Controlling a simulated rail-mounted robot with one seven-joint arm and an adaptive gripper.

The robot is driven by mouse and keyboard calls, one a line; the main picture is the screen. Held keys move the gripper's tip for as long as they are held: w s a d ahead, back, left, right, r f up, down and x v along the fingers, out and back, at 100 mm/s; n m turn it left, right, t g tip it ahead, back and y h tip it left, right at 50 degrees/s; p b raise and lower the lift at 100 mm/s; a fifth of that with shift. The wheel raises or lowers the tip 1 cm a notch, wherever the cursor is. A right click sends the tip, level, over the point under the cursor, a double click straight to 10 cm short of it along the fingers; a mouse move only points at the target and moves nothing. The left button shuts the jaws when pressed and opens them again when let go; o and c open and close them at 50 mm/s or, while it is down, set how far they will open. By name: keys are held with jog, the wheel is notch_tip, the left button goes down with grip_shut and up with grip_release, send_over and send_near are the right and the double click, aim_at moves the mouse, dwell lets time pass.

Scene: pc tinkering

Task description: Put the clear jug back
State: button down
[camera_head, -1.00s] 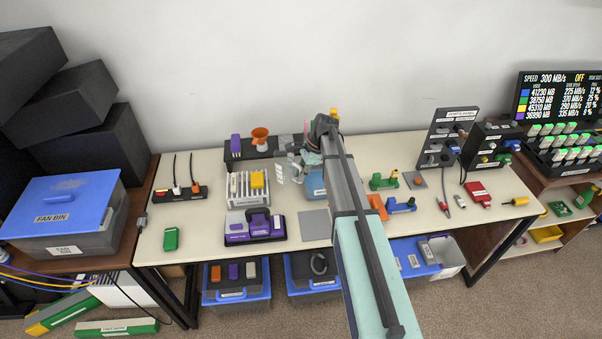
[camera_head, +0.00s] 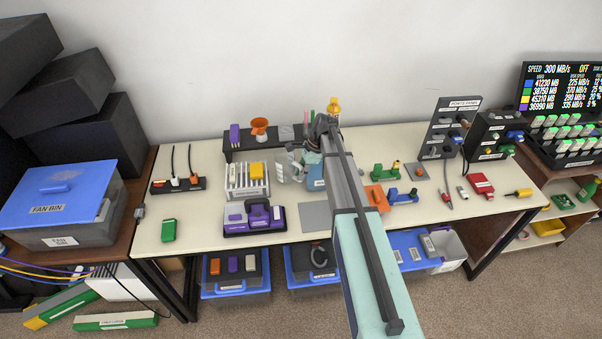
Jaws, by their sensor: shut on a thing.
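The clear jug (camera_head: 281,171) appears as a small see-through shape with pale markings, near the back middle of the bench, just right of the silver finned block. My gripper (camera_head: 296,163) is at its right side, shut on it. My wrist and forearm come in from the lower right and hide part of this area. I cannot tell whether the jug touches the bench. A blue object (camera_head: 316,180) shows just right of the gripper, partly behind my arm.
A grey pad (camera_head: 314,216) lies bare in front. Green, orange and blue parts (camera_head: 385,172) are right of my arm.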

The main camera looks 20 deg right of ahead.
jog(key=shift+f, duration=0.6)
jog(key=c, duration=1.1)
grip_release()
jog(key=shift+o, duration=0.2)
jog(key=v, duration=1.2)
